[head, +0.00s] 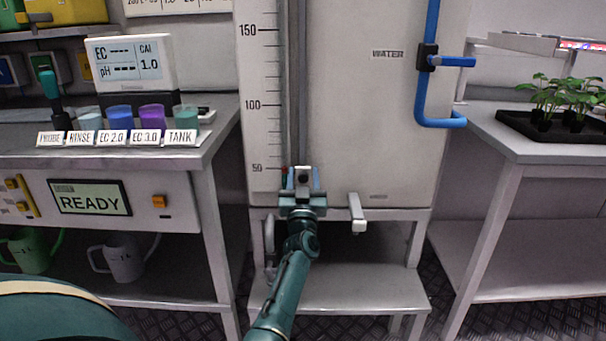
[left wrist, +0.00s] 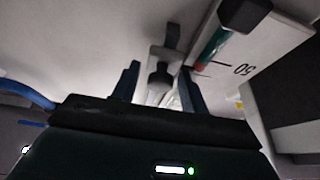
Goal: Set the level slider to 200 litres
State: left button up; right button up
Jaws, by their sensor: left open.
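The white water tank (head: 360,110) has a vertical scale (head: 262,80) on its left side, with 50, 100 and 150 marked. A small red pointer (head: 284,172) sits near the 50 mark; the red also shows beside that mark in the left wrist view (left wrist: 199,67). A grey slider knob (left wrist: 160,78) stands in front of the tank beside the scale. My left gripper (head: 303,175) is at the knob, with its two blue fingers open on either side of it. I cannot tell whether the fingers touch it. The 200 mark is not in view. My right gripper is not in view.
A blue pipe (head: 432,90) runs down the tank's right side. A grey tap (head: 357,212) sticks out low on the tank front. A bench (head: 200,148) with labelled cups stands left, and a plant table (head: 520,145) right. The tank front above my gripper is clear.

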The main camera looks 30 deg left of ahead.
pick_arm(q)
jog(key=shift+c, duration=0.5)
jog(key=shift+c, duration=0.7)
grip_shut()
jog(key=shift+r, duration=0.15)
